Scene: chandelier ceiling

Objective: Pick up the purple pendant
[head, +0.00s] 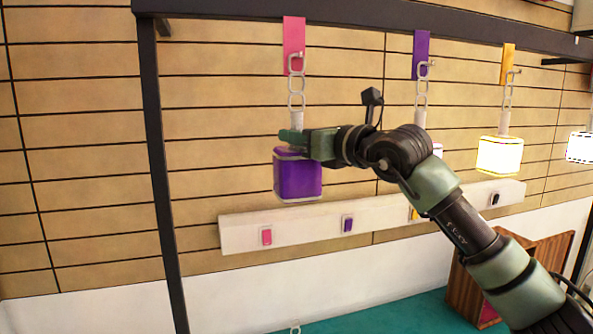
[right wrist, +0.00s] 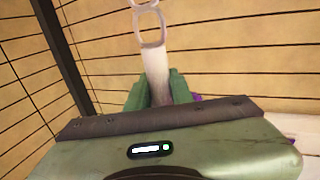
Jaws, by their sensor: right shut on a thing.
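The purple pendant (head: 298,178) is a purple cube with pale edges and a white stem, hanging by a white chain from a hook on the pink tag (head: 293,45). My right gripper (head: 292,137) is shut on its stem, just above the cube. In the right wrist view the green fingers (right wrist: 157,92) stand either side of the white stem (right wrist: 157,70), with the chain above. The cube is mostly hidden there; only a sliver of purple shows. The purple tag (head: 422,55) has another chain, whose pendant is mostly hidden behind my right arm. My left gripper is not in view.
A dark frame bar (head: 350,20) runs above, with a dark post (head: 160,180) at left. A yellow-lit pendant (head: 500,156) and a white one (head: 579,147) hang right. A pale board (head: 305,230) with coloured switches is on the wall. A wooden box (head: 545,255) stands on the green surface (head: 400,316).

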